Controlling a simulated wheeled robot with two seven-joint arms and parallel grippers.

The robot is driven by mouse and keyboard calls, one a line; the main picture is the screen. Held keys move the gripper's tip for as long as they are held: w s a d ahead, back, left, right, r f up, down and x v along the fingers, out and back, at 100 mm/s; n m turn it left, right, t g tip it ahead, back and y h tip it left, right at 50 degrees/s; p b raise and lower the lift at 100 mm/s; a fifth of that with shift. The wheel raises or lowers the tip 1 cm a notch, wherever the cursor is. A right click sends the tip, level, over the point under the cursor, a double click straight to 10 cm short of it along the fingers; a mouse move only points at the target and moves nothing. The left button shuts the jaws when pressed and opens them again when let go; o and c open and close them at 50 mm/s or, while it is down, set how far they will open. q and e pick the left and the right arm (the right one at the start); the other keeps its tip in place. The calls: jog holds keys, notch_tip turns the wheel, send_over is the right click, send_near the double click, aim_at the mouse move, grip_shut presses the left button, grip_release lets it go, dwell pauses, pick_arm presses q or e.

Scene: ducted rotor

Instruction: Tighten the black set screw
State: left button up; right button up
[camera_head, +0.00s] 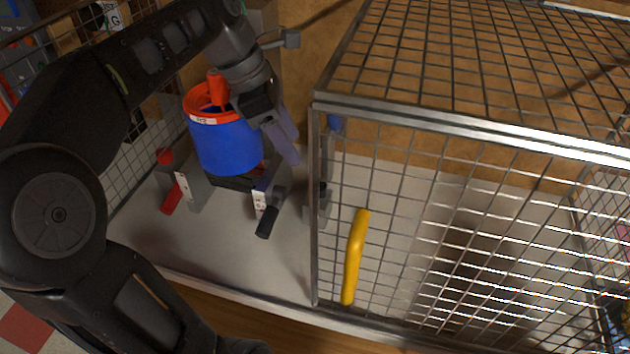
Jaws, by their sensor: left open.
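A black-handled screw (267,222) sticks out low at the front of the fixture, by a small white labelled block (261,200); I take it for the black set screw. A red-handled screw (171,198) is on the left by another labelled block. The blue duct (228,147) with a red rim (200,104) stands above and between them. My left gripper (286,142) is beside the duct's right side, above the black screw and apart from it. Its fingers are open, and I see nothing between them. My right gripper is not in view.
A wire-mesh cage (430,128) with a metal frame fills the right side, close to my left gripper. A yellow handle (354,258) is on its front. The light tabletop (225,245) is clear in front of the fixture. Mesh also stands behind on the left.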

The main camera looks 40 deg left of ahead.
pick_arm(q)
jog(key=b+x, duration=0.4)
jog(key=x, duration=0.8)
jog(key=shift+s+b, duration=0.1)
jog(key=shift+b, duration=0.3)
jog(key=shift+r, duration=0.1)
grip_shut()
